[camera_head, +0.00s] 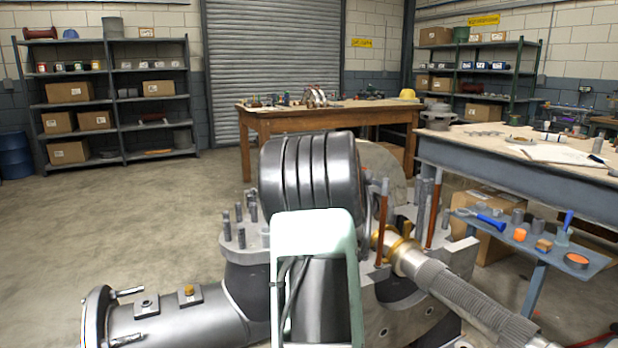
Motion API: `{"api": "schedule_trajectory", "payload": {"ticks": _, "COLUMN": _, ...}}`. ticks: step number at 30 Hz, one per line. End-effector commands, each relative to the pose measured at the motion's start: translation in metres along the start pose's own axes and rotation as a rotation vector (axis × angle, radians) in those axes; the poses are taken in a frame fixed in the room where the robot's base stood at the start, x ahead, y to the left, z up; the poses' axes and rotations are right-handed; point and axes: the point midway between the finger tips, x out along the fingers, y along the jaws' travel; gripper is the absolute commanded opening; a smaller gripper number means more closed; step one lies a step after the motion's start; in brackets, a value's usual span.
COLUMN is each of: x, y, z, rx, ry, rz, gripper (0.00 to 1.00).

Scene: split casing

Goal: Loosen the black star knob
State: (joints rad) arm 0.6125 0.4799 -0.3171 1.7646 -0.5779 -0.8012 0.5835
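A split casing machine fills the lower middle of the head view. Its dark grey ribbed rotor drum (312,173) sits on top, in front of a pale round disc (383,168). Upright studs (240,213) stand on the casing flange at the left. Two reddish-brown rods (384,210) stand right of the drum. A ribbed shaft (470,300) with a brass collar (399,251) slants to the lower right. I cannot make out a black star knob. The front middle of the casing is partly covered. My gripper is not in view.
A flanged pipe (170,322) sticks out at the lower left. A small blue-grey side table (535,250) with tools stands at the right, below a large workbench (520,181). A wooden table (330,117) stands behind. Shelves line the back. The floor at left is clear.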

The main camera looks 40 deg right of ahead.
Motion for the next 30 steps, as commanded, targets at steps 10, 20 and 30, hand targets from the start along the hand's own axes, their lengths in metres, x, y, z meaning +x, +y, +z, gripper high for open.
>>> {"api": "schedule_trajectory", "payload": {"ticks": 10, "x": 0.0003, "y": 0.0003, "z": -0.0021, "rx": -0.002, "ry": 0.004, "rz": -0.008, "gripper": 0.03}}
{"api": "schedule_trajectory", "payload": {"ticks": 20, "x": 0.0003, "y": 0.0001, "z": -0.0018, "rx": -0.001, "ry": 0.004, "rz": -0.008, "gripper": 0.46}}
{"api": "schedule_trajectory", "payload": {"ticks": 30, "x": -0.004, "y": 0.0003, "z": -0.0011, "rx": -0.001, "ry": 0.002, "rz": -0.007, "gripper": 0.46}}
